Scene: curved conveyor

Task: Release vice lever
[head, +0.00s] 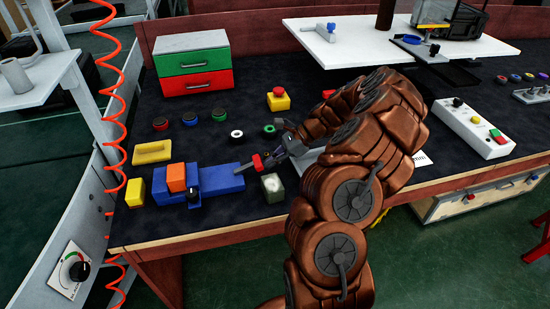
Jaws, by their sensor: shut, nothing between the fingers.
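A blue vice (222,180) lies on the dark bench top at the front left, with an orange block (176,177) at its left part. A small black knob (194,193) stands at its front. A thin grey rod (246,169) runs from the vice's right end toward a small red piece (257,162), which may be part of the vice lever. My gripper (273,158) is just right of the red piece, low over the bench. It looks shut and empty. I cannot tell whether it touches the red piece, and my arm hides the area behind it.
A grey-green block (272,188) stands close below my gripper. A red emergency button on a yellow base (278,99) and several round buttons are behind. A drawer box (193,62) stands at the back.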

